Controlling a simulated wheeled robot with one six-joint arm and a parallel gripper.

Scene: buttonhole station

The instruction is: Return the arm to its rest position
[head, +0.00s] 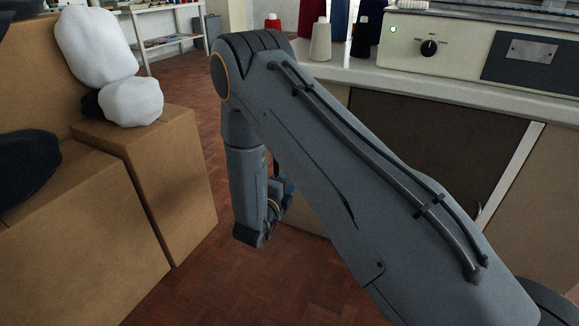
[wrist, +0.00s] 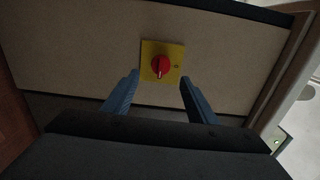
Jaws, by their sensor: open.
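My arm reaches forward from the lower right in the head view, bends at the top, and its forearm hangs down. My gripper is mostly hidden behind the forearm there. In the wrist view my gripper (wrist: 158,90) is open, with two blue fingers apart and nothing between them. Beyond the fingertips is a red rotary switch (wrist: 160,66) on a yellow plate (wrist: 176,54), fixed to a beige panel (wrist: 85,45). The switch appears apart from the fingers.
Cardboard boxes (head: 165,165) with white bundles (head: 100,45) stand at the left. At the right is a white bench (head: 400,80) with thread cones (head: 320,40) and a machine with a black knob (head: 428,48). Wooden floor (head: 205,275) is clear between them.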

